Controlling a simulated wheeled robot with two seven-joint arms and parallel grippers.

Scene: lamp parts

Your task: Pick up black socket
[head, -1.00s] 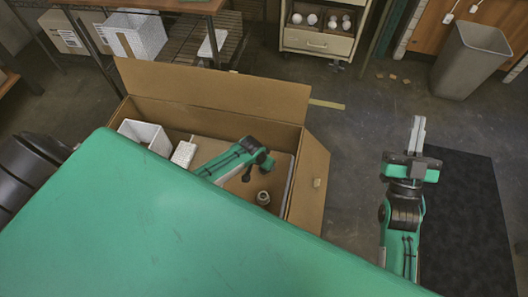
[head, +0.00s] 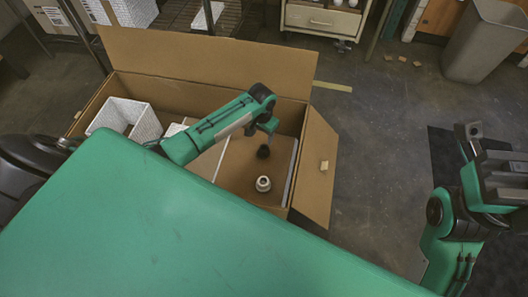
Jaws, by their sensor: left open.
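A small round piece with a pale rim and dark center (head: 263,184), which looks like the socket, stands on the floor of the open cardboard box (head: 324,205). My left arm reaches over the box from the left and bends down at the wrist. My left gripper (head: 263,152) shows as a small dark shape just above the piece in the picture, apart from it and open; its fingers are hard to make out. My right gripper (head: 468,131) is off to the right, outside the box, and its finger gap is not clear.
A white basket (head: 124,116) sits in the box's left part, with a white item beside it. The box's right flap stands open. A grey bin (head: 485,40) and a drawer cabinet (head: 321,20) stand behind.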

